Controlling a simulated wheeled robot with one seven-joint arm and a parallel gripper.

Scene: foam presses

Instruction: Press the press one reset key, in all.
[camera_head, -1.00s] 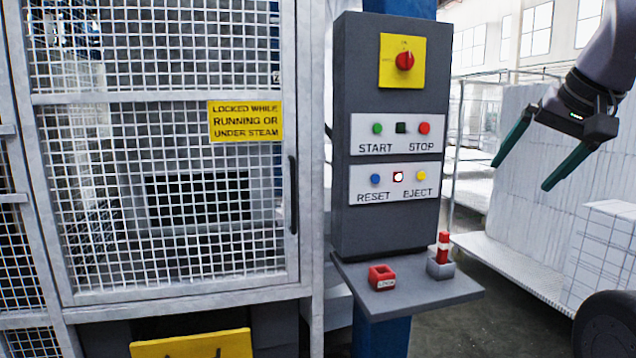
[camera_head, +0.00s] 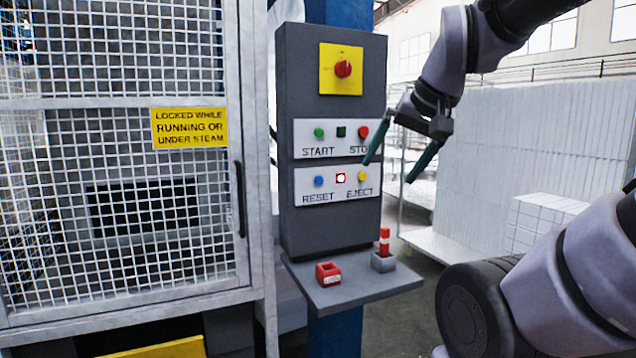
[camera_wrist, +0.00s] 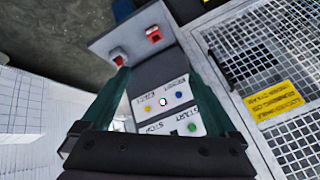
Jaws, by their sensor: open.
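The blue RESET key (camera_head: 319,181) sits on the lower white plate of the grey control box (camera_head: 300,228), left of a lit white lamp with a red rim (camera_head: 340,178) and the yellow EJECT key (camera_head: 362,176). In the wrist view the RESET key (camera_wrist: 179,94) shows upside down, between the fingers and nearer the right one. My gripper (camera_head: 392,172) is open and empty. In the head view it hangs at the box's right edge, its left fingertip close to the EJECT key in the picture. No contact with any key shows.
Above are the green START key (camera_head: 319,132), red STOP key (camera_head: 363,132) and a red rotary switch (camera_head: 343,69). A mesh gate (camera_head: 150,240) stands left; white foam blocks stand right.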

